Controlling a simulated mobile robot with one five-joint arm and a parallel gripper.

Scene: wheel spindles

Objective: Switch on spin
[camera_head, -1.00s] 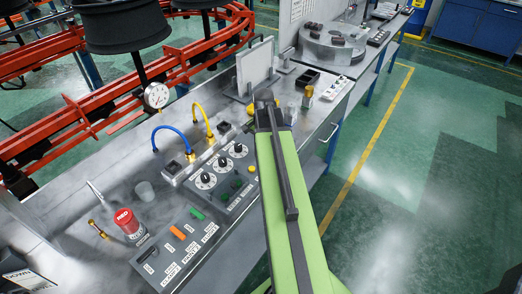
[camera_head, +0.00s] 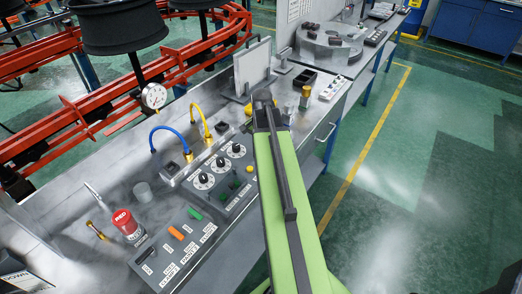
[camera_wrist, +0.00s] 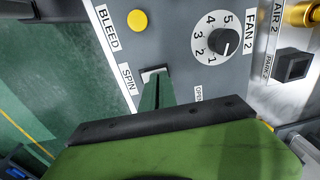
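In the wrist view the grey control panel (camera_wrist: 185,65) fills the upper middle. The SPIN label (camera_wrist: 128,79) sits beside a small switch with a pale plate (camera_wrist: 149,74). My gripper (camera_wrist: 157,76) reaches up from the bottom; its two dark green fingers look shut together, with only a thin dark line between them. Their tips are over the switch and hide most of it. I cannot tell whether they touch it or which way it is set. In the head view my arm (camera_head: 283,185) stands in front of the panel and the gripper is not clear.
A yellow button (camera_wrist: 138,20) by the BLEED label and the FAN 2 knob (camera_wrist: 223,40) are close to the fingers. A brass fitting (camera_wrist: 303,13) and a black PARKS socket (camera_wrist: 292,66) lie at right.

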